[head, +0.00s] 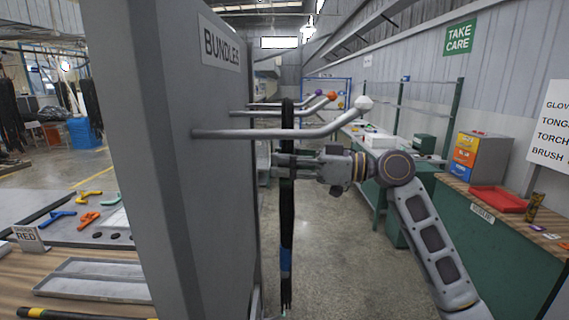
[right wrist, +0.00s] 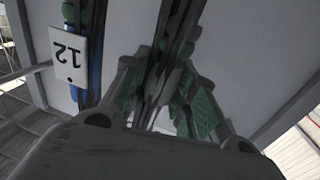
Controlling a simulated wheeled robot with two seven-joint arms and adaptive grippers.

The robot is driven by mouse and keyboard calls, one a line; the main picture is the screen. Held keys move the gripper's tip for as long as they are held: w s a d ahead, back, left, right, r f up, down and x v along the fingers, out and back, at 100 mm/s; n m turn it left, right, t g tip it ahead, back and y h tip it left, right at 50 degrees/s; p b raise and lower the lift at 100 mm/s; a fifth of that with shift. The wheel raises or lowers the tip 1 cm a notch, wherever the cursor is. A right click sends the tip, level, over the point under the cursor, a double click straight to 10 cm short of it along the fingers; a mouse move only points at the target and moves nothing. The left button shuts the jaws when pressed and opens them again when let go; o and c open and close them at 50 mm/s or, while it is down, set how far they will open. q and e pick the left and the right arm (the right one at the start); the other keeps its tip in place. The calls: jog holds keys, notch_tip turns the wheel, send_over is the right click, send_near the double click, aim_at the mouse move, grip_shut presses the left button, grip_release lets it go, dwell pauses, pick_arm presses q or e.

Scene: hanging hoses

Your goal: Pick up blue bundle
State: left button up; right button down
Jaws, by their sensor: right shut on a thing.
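A long dark bundle (head: 287,215) with a blue band (head: 286,259) near its lower end hangs upright beside the grey panel (head: 205,190) marked BUNDLES. My right gripper (head: 285,166) is shut on it, just below the nearest peg (head: 270,134), which ends in a white ball. The bundle's top shows above that peg; which peg carries it I cannot tell. In the right wrist view, dark strands (right wrist: 168,50) run between my green-padded fingers. A white tag (right wrist: 67,52) reading 12 hangs left of them, with blue (right wrist: 95,75) beside it. My left gripper is out of view.
Further pegs end in an orange ball (head: 332,96) and a purple ball (head: 318,92). A green bench (head: 485,230) with a red tray (head: 497,199) stands on the right. A table with colored parts (head: 75,240) is left of the panel. The middle floor is clear.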

jog(key=shift+d+r, duration=0.15)
jog(key=shift+r, duration=0.15)
jog(key=shift+r+b, duration=0.55)
jog(key=shift+r, duration=2.25)
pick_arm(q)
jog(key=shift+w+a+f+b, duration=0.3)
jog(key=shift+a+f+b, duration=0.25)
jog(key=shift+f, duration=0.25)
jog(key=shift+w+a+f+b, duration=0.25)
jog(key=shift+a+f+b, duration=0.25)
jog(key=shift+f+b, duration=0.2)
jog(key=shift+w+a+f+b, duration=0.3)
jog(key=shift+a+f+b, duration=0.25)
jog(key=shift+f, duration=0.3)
pick_arm(e)
jog(key=d, duration=1.9)
jog(key=shift+d+r, duration=0.3)
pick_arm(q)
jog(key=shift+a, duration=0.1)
pick_arm(e)
jog(key=c, duration=1.7)
grip_release()
jog(key=c, duration=0.5)
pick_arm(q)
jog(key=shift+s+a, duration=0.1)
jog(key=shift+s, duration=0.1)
pick_arm(e)
grip_shut()
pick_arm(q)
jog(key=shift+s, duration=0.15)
